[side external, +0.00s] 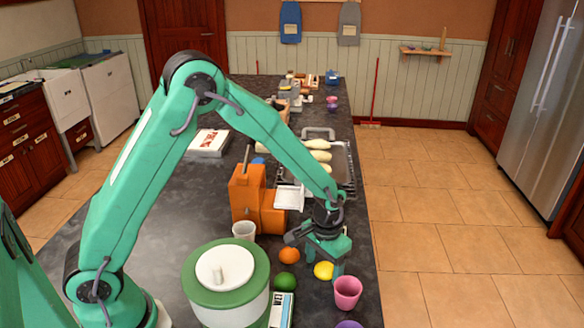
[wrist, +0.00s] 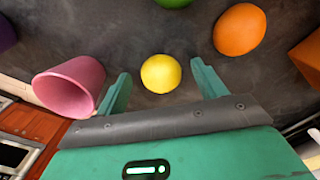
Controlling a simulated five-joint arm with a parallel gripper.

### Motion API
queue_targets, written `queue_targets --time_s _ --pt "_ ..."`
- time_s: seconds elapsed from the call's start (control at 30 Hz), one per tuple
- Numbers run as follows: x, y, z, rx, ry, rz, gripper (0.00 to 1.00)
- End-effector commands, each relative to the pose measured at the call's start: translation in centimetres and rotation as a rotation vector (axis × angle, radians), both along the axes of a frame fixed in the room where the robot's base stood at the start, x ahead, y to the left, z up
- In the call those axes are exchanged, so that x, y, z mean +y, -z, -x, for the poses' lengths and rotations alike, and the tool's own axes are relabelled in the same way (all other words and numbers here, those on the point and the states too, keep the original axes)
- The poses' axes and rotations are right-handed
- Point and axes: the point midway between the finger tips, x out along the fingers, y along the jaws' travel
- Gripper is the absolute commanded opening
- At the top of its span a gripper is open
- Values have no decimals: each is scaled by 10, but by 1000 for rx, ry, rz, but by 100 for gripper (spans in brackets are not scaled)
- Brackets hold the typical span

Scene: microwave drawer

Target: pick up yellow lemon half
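The yellow lemon half (side external: 323,270) lies on the dark counter. In the wrist view the lemon half (wrist: 161,73) shows as a round yellow shape between and slightly beyond my fingertips. My gripper (wrist: 160,80) is open, with one finger on each side of the lemon half and visible gaps to both. In the side view my gripper (side external: 338,268) points down over the counter, close to the lemon half. I cannot tell how far the fingertips are above the counter.
A pink cup (side external: 347,292) stands close by, left of my fingers in the wrist view (wrist: 70,86). An orange (side external: 289,256) and a green lime (side external: 286,282) lie nearby. The counter's right edge is near.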

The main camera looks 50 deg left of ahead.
Motion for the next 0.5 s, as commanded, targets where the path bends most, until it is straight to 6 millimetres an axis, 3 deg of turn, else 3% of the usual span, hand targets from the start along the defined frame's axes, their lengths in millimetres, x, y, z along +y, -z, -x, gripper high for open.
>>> queue_targets --time_s 0.03,0.23,0.5 --pt "0 0 0 0 0 0 60" --pt "0 0 0 0 0 0 23" --pt "0 -1 0 -1 0 0 23"
